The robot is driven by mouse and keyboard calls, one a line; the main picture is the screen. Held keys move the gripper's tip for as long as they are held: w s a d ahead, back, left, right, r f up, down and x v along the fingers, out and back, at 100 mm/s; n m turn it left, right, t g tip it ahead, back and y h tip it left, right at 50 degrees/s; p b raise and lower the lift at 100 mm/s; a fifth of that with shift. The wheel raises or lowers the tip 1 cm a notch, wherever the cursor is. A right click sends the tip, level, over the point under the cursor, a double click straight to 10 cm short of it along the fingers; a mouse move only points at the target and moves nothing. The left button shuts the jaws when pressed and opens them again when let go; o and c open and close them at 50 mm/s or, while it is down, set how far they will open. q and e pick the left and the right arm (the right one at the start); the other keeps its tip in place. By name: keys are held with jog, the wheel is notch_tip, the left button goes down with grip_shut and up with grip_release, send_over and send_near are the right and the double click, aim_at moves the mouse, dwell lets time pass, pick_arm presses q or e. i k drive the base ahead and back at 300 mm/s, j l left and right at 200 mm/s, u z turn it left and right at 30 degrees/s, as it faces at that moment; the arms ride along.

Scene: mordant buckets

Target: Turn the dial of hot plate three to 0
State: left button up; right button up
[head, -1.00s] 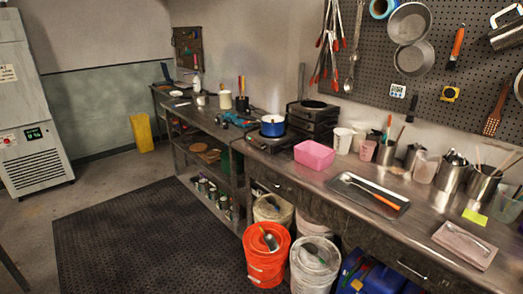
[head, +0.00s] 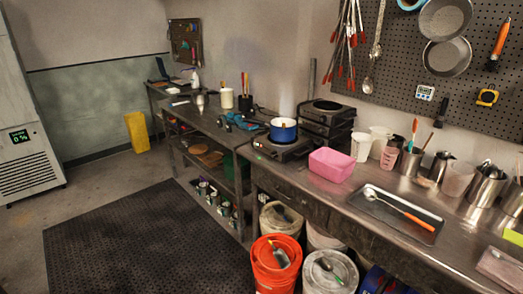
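A hot plate (head: 280,150) stands on the steel counter with a blue pot (head: 283,131) on it. A small green light shows at its front left; its dial is too small to read. More black hot plates (head: 327,119) are stacked just behind it to the right, with a round plate on top. I cannot make out numbers on any hot plate, so I cannot tell which is three. Neither of my grippers is in view.
A pink bin (head: 331,165) sits right of the hot plate, near the counter edge. A tray (head: 395,212) with a ladle lies further right. An orange bucket (head: 275,268) and other buckets stand below the counter front. A dark floor mat (head: 140,240) is clear at left.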

aim_at(273, 155)
jog(key=i+j, duration=0.35)
jog(key=i, duration=0.15)
jog(key=i+j, duration=0.3)
jog(key=i, duration=0.25)
jog(key=i+j, duration=0.35)
jog(key=i, duration=0.15)
jog(key=i+j+u, duration=0.1)
jog(key=i+j, duration=0.25)
jog(key=i, duration=0.2)
